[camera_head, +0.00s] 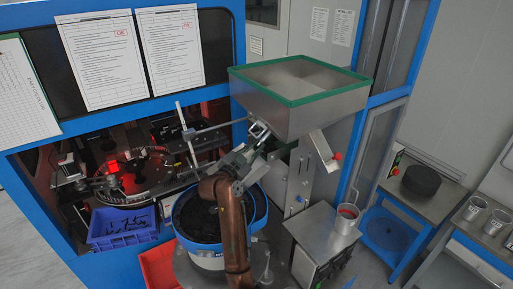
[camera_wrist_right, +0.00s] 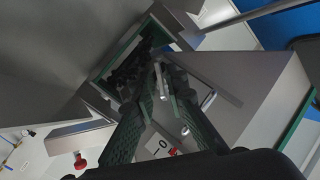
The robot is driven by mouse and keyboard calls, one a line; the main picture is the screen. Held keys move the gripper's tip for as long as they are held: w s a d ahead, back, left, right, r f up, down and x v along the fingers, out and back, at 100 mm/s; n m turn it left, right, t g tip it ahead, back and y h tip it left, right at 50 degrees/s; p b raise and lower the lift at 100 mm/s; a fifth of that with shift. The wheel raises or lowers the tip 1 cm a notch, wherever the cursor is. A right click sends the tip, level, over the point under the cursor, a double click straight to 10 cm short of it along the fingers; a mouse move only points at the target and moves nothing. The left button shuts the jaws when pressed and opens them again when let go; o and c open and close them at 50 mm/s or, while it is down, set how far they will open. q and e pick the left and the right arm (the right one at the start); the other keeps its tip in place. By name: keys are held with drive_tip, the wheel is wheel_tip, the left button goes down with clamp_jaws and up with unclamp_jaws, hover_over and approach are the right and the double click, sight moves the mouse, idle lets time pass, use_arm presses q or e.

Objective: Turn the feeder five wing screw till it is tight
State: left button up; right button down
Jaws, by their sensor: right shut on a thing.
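The feeder (camera_head: 300,95) is a grey steel hopper with a green rim, standing on a metal column right of the blue machine. My right gripper (camera_head: 264,132) is under the hopper's left side, at the end of a brown arm rising from below. In the right wrist view my gripper (camera_wrist_right: 166,85) has its two dark green ridged fingers close together, shut on a small light metal piece (camera_wrist_right: 157,78) at their tips. This piece seems to be the wing screw, but it is mostly hidden, so its turn angle cannot be told. My left gripper is not in view.
A blue-rimmed bucket of dark parts (camera_head: 190,228) stands below my right arm. A blue crate (camera_head: 122,228) is left of it. A chute with a red knob (camera_head: 337,156) hangs right of the gripper. A metal cup (camera_head: 346,218) stands on a steel box.

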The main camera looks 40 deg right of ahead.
drive_tip(key=t+p, duration=0.1)
drive_tip(key=p, duration=0.1)
drive_tip(key=t+p, duration=0.2)
drive_tip(key=shift+s+d+r+t+p, duration=0.1)
drive_tip(key=shift+s+d+t+p, duration=0.1)
drive_tip(key=shift+t+p, duration=0.1)
drive_tip(key=shift+a+m+t+p, duration=0.1)
drive_tip(key=shift+m+t+p, duration=0.2)
drive_tip(key=shift+t+p, duration=0.1)
drive_tip(key=shift+f, duration=0.2)
drive_tip(key=c, duration=2.2)
unclamp_jaws()
drive_tip(key=shift+o, duration=0.2)
drive_tip(key=v, duration=1.2)
